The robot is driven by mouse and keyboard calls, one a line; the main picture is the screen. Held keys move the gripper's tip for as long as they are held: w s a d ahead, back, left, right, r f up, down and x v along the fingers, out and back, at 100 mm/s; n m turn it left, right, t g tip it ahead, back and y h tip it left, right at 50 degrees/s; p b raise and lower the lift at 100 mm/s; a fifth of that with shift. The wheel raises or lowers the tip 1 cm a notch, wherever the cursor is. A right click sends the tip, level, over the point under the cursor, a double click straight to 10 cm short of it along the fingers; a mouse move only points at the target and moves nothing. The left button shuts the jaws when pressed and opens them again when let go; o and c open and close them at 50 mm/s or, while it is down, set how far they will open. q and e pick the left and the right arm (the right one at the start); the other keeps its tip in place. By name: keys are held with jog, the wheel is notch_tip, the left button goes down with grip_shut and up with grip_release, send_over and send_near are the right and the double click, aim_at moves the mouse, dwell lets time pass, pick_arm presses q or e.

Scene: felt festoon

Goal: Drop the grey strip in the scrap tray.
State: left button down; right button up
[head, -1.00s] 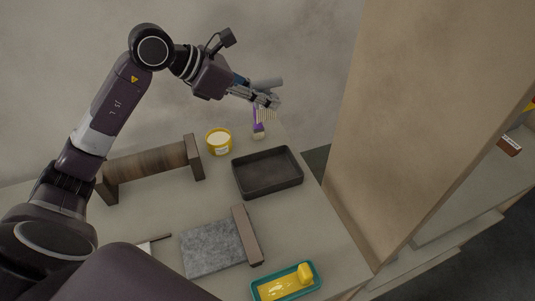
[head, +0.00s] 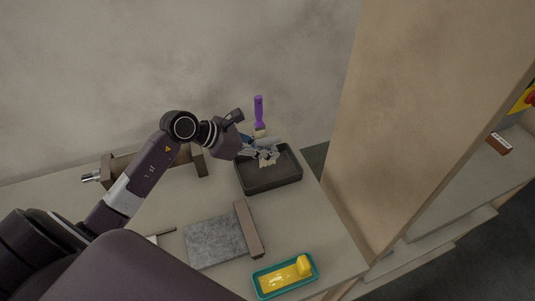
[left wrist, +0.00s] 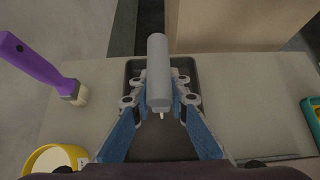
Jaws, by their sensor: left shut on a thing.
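The grey strip (left wrist: 158,70) looks like a smooth grey roll in the left wrist view, held lengthwise between my fingers. My left gripper (head: 266,155) is shut on it; it also shows in the left wrist view (left wrist: 160,92). In the head view the grey strip (head: 268,142) shows only partly, with pale jagged bits below it. The dark scrap tray (head: 270,184) lies under my left gripper, which is over its far part. The tray (left wrist: 133,66) also shows behind the strip in the left wrist view. The strip's height above the tray floor is hard to tell. My right gripper is not in view.
A purple-handled brush (head: 259,112) stands beyond the tray. A yellow tub (left wrist: 34,162) shows in the left wrist view. A grey slab (head: 215,242) with a wooden bar (head: 248,228) and a teal tray (head: 260,288) with yellow contents lie nearer. A tall beige panel (head: 420,120) rises at right.

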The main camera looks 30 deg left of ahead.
pick_arm(q)
notch_tip(320, 180, down, 2)
jog(key=shift+f, duration=0.3)
jog(key=c, duration=2.3)
grip_release()
jog(key=shift+f, duration=0.1)
jog(key=o, duration=0.5)
jog(key=shift+c, duration=0.2)
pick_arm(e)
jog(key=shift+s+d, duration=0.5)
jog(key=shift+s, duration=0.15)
